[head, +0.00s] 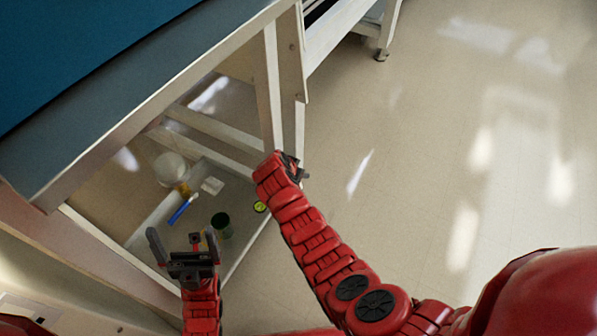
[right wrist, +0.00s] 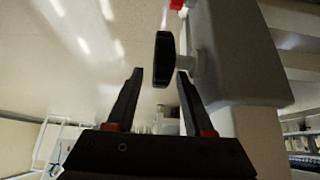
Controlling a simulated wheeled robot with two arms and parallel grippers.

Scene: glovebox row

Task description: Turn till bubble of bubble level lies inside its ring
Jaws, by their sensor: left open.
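A small round yellow-green disc (head: 260,206), which looks like the bubble level, lies at the right edge of the low shelf, beside my right arm. Its bubble and ring are too small to make out. A black knob (right wrist: 163,58) on a short pale stem sticks out of a grey housing (right wrist: 238,55) in the right wrist view. My right gripper (right wrist: 160,72) is open, with the knob at its fingertips and not clamped. In the head view the right gripper (head: 292,168) is by the bench leg, mostly hidden. My left gripper (head: 183,238) is open and empty, in front of the shelf.
The low shelf (head: 235,255) holds a dark green cup (head: 222,225), a blue marker-like thing (head: 182,209), an amber item (head: 183,188) and a white round container (head: 170,168). The bench top (head: 150,100) overhangs at upper left. Floor (head: 450,130) on the right is clear.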

